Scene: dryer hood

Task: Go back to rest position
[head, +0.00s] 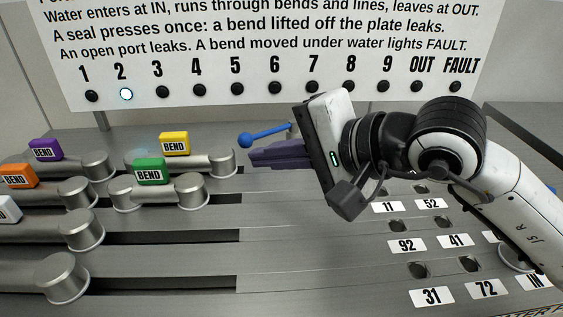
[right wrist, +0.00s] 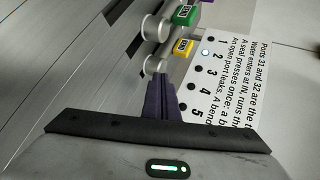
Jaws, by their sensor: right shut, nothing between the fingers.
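My right gripper (head: 270,153) is in the middle of the head view, its purple fingers pointing left and shut with nothing between them. It hovers over the metal plate, right of the green bend (head: 150,172) and the yellow bend (head: 174,144), and does not appear to hold either. A blue-knobbed lever (head: 245,140) shows just behind the fingers; I cannot tell whether they touch. In the right wrist view the shut fingers (right wrist: 160,95) point toward the yellow bend (right wrist: 183,47) and green bend (right wrist: 185,15). My left gripper is not in view.
A sign (head: 270,50) stands at the back with a row of lamps; lamp 2 (head: 126,94) is lit. Purple (head: 46,148), orange (head: 18,176) and white (head: 6,211) bends sit at left. The front middle plate is clear.

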